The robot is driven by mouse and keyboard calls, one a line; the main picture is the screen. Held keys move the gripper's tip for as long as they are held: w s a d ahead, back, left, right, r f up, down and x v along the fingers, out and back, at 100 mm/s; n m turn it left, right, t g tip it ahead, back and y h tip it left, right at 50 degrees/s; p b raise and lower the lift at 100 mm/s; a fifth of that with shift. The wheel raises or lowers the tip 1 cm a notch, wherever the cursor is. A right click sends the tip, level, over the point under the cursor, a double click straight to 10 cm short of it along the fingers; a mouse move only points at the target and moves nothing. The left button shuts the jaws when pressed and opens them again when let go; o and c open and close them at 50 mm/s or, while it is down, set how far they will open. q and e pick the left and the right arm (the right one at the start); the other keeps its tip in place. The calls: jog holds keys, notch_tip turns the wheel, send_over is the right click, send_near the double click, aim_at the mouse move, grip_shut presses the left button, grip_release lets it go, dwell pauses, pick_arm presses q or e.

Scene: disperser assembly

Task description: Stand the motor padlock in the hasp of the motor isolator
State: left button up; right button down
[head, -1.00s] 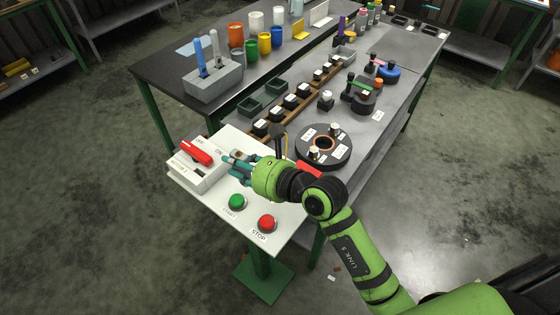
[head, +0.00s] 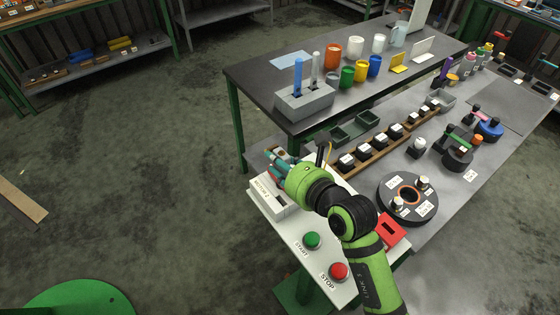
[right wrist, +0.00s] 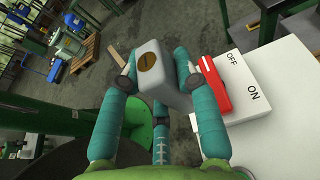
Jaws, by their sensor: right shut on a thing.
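The motor isolator (head: 267,199) is a white box on the panel; my right gripper hides most of its top in the head view. In the right wrist view the isolator (right wrist: 280,80) shows its red handle (right wrist: 216,88) beside the OFF and ON marks. My right gripper (head: 277,160) is above the far part of the isolator. In the right wrist view the gripper (right wrist: 157,75) is shut on the motor padlock (right wrist: 155,77), a grey block with a brass keyhole disc, close beside the handle. The padlock's shackle and the hasp are hidden. My left gripper is not in view.
A green START button (head: 312,240) and a red STOP button (head: 339,271) sit on the panel (head: 290,236). A red piece (head: 391,231) lies right of my arm. A round black fixture (head: 407,199) and a wooden rack (head: 372,162) stand on the bench behind.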

jog(key=shift+f+b, duration=0.35)
jog(key=shift+f, duration=0.05)
notch_tip(320, 180, down, 3)
jog(key=shift+f+b, duration=0.15)
jog(key=shift+b, duration=1.05)
jog(key=shift+f+b, duration=0.45)
jog(key=shift+f, duration=0.35)
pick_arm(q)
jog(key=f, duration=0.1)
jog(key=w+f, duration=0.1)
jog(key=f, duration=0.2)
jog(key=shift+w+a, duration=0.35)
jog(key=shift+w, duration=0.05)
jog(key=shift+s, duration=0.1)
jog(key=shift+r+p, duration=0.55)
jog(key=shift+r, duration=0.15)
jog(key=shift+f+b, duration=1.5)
pick_arm(e)
jog(key=shift+f, duration=2.25)
